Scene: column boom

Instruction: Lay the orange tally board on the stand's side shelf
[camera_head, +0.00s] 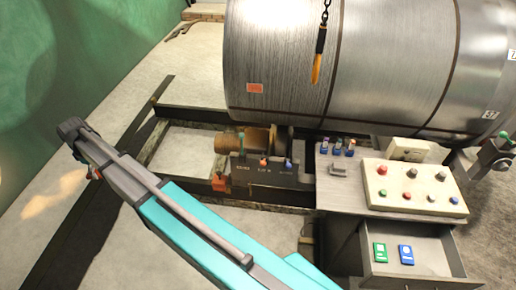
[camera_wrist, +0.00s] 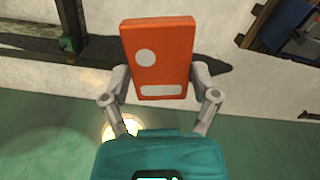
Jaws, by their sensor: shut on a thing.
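The orange tally board (camera_wrist: 150,72), with a white disc and a white bar on its face, sits between the two fingers of my gripper (camera_wrist: 160,84) in the wrist view. My gripper is shut on its sides, and the board is clear of my palm. In the head view my arm reaches to the far left; the board and fingers are mostly hidden there, with only a small orange patch under the wrist. I cannot tell which surface is the side shelf.
A button panel (camera_head: 415,188) is on the stand. Dark floor beams (camera_head: 185,113) frame the machine (camera_head: 262,168). Pale floor lies open at the left.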

